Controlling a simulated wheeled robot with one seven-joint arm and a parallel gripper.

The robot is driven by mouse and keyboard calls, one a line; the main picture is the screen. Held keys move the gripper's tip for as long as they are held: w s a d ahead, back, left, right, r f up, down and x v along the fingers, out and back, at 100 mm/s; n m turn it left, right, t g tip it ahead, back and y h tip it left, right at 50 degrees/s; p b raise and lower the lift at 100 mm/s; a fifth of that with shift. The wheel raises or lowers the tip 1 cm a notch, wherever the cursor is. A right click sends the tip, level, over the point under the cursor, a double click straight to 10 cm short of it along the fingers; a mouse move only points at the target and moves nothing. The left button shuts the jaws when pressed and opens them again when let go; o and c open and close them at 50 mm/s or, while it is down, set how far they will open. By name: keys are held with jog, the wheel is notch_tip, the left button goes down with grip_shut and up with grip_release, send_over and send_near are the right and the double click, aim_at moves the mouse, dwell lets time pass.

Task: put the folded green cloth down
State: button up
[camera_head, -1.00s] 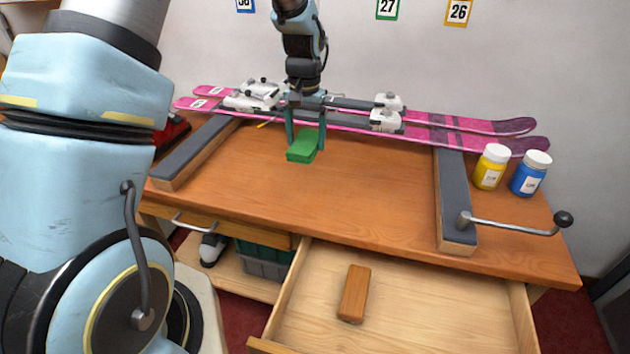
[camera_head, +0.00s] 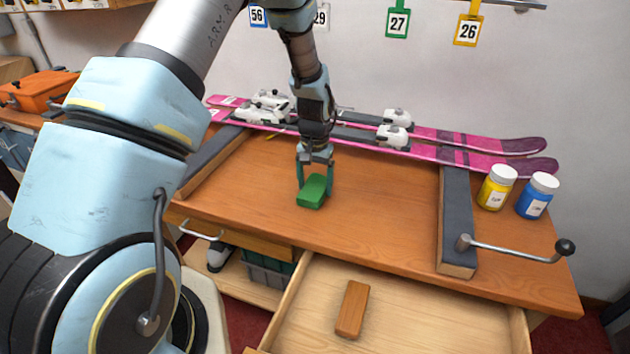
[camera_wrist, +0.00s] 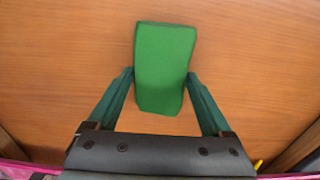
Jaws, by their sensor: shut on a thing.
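The folded green cloth (camera_head: 312,191) is a small green block-like bundle over the middle-left of the wooden bench top. My gripper (camera_head: 315,182) points down at it, with a teal finger on each side. In the wrist view the cloth (camera_wrist: 165,65) sits between the fingertips of my gripper (camera_wrist: 161,77), which are shut on its near part. Its far part sticks out past the fingers. The wood lies right behind it; I cannot tell whether the cloth touches the bench or hangs just above.
Pink skis (camera_head: 470,156) lie along the back of the bench (camera_head: 385,205). Padded rests (camera_head: 457,215) stand at both sides. Yellow (camera_head: 496,188) and blue (camera_head: 537,196) jars stand at the right. An open drawer (camera_head: 420,312) in front holds a brown block (camera_head: 352,309). The bench middle is clear.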

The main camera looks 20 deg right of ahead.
aim_at(315, 185)
jog(key=shift+f, duration=0.1)
jog(key=o, duration=1)
jog(key=shift+o, duration=0.2)
notch_tip(315, 185, up, 10)
jog(key=b, duration=0.3)
jog(key=shift+w+d+f+p, duration=0.1)
jog(key=shift+f+p, duration=0.8)
jog(key=shift+f, duration=1.55)
jog(key=shift+w+d+f+p, duration=0.1)
jog(key=shift+f+p, duration=0.75)
jog(key=shift+f, duration=1.6)
